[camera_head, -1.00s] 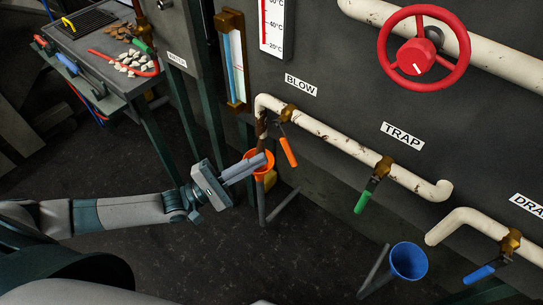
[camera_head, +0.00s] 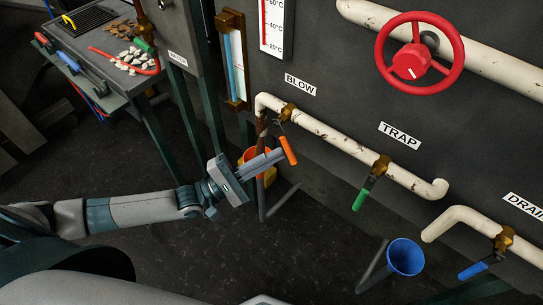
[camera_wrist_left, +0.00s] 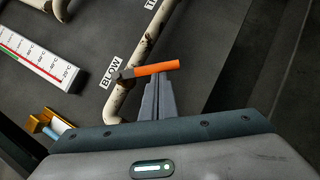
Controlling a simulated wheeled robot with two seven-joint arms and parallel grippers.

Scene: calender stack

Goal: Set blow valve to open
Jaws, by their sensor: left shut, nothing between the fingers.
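The blow valve is a brass valve (camera_head: 288,112) on a rusty white pipe under the BLOW label (camera_head: 300,85). Its orange lever (camera_head: 287,149) points downward and slightly right, away from the pipe's line. My left gripper (camera_head: 280,154) is shut and empty, with its fingertips beside the lower part of the lever. In the left wrist view, the orange lever (camera_wrist_left: 154,69) lies across the picture just past the tips of the closed fingers (camera_wrist_left: 160,84). I cannot tell whether they touch. My right gripper is not in view.
The green trap lever (camera_head: 363,194) and blue drain lever (camera_head: 473,271) hang to the right. A blue funnel (camera_head: 404,257) stands lower right. A red handwheel (camera_head: 420,62) is above.

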